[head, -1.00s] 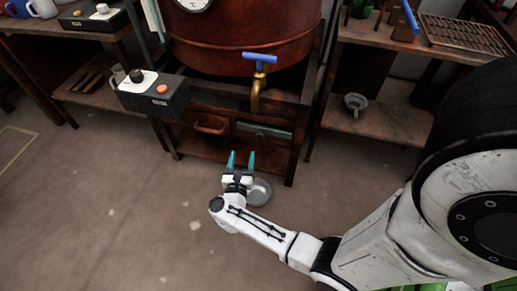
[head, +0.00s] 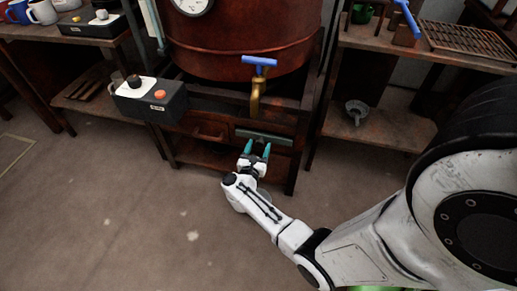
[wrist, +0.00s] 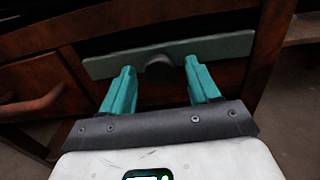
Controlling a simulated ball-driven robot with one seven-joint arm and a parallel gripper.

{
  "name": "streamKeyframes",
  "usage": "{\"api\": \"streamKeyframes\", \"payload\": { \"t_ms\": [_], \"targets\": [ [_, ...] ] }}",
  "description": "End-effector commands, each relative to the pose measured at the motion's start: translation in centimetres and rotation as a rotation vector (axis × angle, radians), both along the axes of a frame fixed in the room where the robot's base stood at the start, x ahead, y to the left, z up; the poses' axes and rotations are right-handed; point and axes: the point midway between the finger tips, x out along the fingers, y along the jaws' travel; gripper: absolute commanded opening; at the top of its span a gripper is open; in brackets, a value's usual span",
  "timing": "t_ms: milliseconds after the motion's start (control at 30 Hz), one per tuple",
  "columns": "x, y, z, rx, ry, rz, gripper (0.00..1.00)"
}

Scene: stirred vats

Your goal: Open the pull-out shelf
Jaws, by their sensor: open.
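The pull-out shelf (head: 264,136) shows as a narrow grey-green front edge in the wooden stand under the vat. In the wrist view the same grey-green edge (wrist: 215,48) spans the picture, with a dark rounded notch or grip (wrist: 159,66) at its lower middle. The shelf looks flush with the stand. My gripper (head: 257,147) has teal fingers and is open and empty, just in front of the shelf. In the wrist view its fingertips (wrist: 160,66) lie to either side of the dark grip. I cannot tell whether they touch the edge.
A wooden drawer (head: 208,133) with a bar handle (wrist: 38,104) is left of the shelf. A brass tap (head: 256,90) with a blue handle hangs above. A control box (head: 150,100) juts out at left. A side rack (head: 370,128) stands right. The floor in front is open.

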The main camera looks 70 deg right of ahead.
Motion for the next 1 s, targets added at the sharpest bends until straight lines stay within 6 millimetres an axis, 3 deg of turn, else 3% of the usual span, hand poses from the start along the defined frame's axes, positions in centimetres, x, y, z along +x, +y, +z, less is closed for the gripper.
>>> {"api": "streamKeyframes", "payload": {
  "t_ms": [300,900,1000],
  "targets": [
    [-0.01,-0.26,0.00,0.000,0.001,0.000,0.61],
    [0.00,-0.23,0.00,0.000,0.001,0.000,0.03],
    [0.01,-0.23,0.00,0.000,0.001,0.001,0.00]
  ]
}}
